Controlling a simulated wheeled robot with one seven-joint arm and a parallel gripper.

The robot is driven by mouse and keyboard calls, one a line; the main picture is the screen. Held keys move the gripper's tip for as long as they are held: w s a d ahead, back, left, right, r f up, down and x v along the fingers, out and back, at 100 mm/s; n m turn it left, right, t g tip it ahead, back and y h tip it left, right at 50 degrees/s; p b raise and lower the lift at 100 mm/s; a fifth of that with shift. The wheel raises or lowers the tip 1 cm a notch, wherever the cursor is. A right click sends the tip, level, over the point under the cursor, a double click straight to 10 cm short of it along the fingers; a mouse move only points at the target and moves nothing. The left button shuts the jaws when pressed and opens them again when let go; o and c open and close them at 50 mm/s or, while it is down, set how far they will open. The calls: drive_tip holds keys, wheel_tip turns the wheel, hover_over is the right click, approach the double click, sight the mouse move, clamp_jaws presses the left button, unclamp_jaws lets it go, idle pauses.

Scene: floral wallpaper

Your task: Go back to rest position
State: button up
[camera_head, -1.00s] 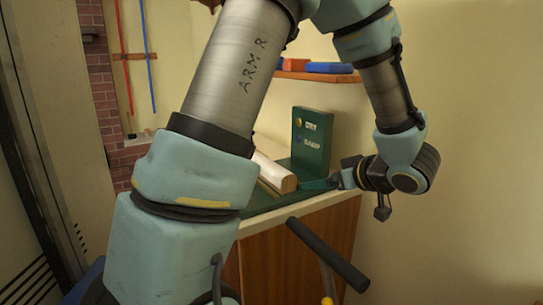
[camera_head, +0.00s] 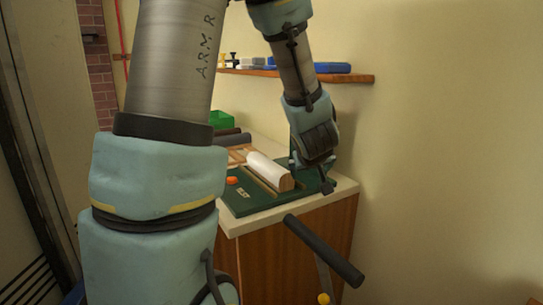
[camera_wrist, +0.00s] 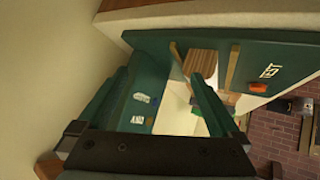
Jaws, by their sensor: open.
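My gripper (camera_wrist: 158,78) shows in the wrist view with its two green fingers apart and nothing held between them. A green upright panel with small labels (camera_wrist: 140,97) shows beyond and between the fingers. I cannot tell how near the fingers are to it. In the head view my wrist hangs over the right end of the green station, and it hides most of the upright panel and the fingers.
The green base (camera_head: 248,205) lies on a wooden cabinet (camera_head: 290,245); a white block with a wooden end (camera_head: 268,170) and an orange button (camera_head: 232,181) are on it. A wall shelf (camera_head: 350,77) holds blue and other items. A dark bar (camera_head: 325,250) juts out in front. The right side is clear.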

drive_tip(key=s+a+f+m+g, duration=0.1)
drive_tip(key=s+a+f+g, duration=0.1)
drive_tip(key=s+a+g, duration=0.2)
drive_tip(key=s+a+f+m+g+y+p, duration=0.1)
drive_tip(key=s+a+g, duration=0.3)
drive_tip(key=s+a, duration=0.7)
drive_tip(key=shift+s+a+f+m, duration=0.15)
drive_tip(key=shift+a+f+m, duration=0.25)
drive_tip(key=shift+a+f, duration=0.5)
drive_tip(key=shift+a+r, duration=0.15)
drive_tip(key=shift+c, duration=0.4)
